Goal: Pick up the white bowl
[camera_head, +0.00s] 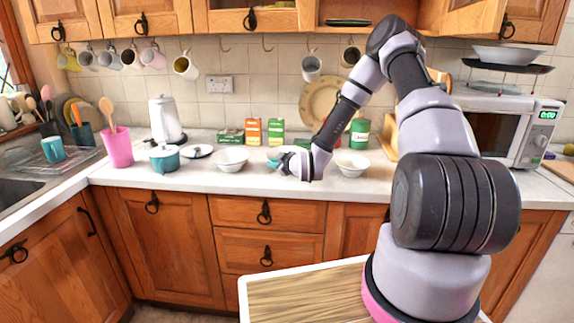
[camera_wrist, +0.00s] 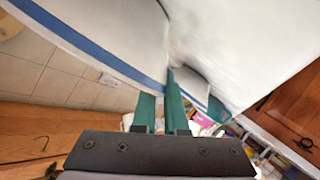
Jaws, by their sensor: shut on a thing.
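My gripper (camera_head: 277,163) is low over the middle of the counter, its teal fingers pointing left. In the wrist view the green fingers (camera_wrist: 162,108) are close together on the edge of a pale, blue-banded surface, which appears to be a white bowl (camera_wrist: 125,40) seen very near. In the head view a pale bowl (camera_head: 287,150) shows just behind the gripper, partly hidden by it. I cannot tell whether it is clear of the counter. Two more white bowls stand on the counter, one left (camera_head: 230,160) and one right (camera_head: 352,164) of the gripper.
A teal pot (camera_head: 164,158), pink utensil holder (camera_head: 118,147) and white kettle (camera_head: 165,118) stand at left. Orange and green boxes (camera_head: 254,131) and a green tin (camera_head: 359,133) are behind. A microwave (camera_head: 505,128) stands at right. Mugs hang above. The counter's front strip is clear.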

